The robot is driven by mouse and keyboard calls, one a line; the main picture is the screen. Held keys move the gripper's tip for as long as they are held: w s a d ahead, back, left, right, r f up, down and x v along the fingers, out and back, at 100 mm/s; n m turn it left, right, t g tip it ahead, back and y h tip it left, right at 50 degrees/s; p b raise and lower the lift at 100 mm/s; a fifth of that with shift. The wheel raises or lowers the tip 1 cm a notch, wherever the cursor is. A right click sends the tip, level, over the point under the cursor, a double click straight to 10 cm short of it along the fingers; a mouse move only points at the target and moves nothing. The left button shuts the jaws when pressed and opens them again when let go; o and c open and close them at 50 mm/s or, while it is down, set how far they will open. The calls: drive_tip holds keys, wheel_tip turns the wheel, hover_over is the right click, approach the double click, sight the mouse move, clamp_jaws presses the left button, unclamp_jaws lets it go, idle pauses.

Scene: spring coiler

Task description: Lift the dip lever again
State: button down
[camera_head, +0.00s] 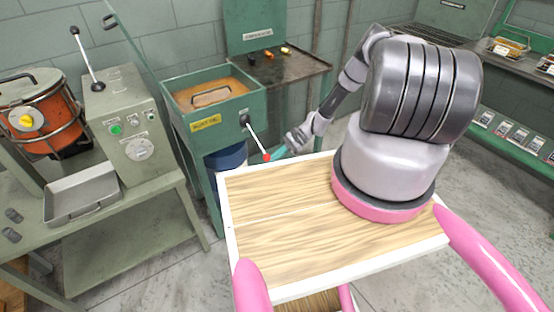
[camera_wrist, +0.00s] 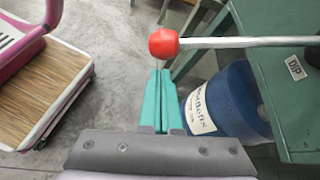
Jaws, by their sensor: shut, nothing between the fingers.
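The dip lever is a thin metal rod with a red knob (camera_head: 267,157), on the front of the green oil tank (camera_head: 205,122). In the head view it slants down and right from its black pivot. In the wrist view the red knob (camera_wrist: 164,43) and rod lie across the top, with a "DIP" label (camera_wrist: 295,67) on the green panel beside it. My gripper (camera_wrist: 162,72) has teal fingers, shut together and empty, with the tips just below the knob in that picture. Whether they touch it I cannot tell. In the head view my gripper (camera_head: 277,153) is beside the knob.
A blue drum (camera_wrist: 222,98) stands under the tank, close to my fingers. A green machine (camera_head: 125,125) with a long lever and a metal tray (camera_head: 82,193) stand on the left bench. A dark work surface (camera_head: 275,66) is behind the tank. Shelves stand at right.

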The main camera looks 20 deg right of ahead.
drive_tip(key=shift+s+a+r, duration=0.1)
drive_tip(key=shift+s+r, duration=0.05)
drive_tip(key=shift+r, duration=0.4)
wheel_tip(320, 180, up, 16)
drive_tip(key=s+m+g+h, duration=0.1)
drive_tip(key=m+g, duration=0.4)
drive_tip(key=shift+r, duration=0.25)
idle(0.5)
drive_tip(key=shift+r, duration=0.1)
idle(0.3)
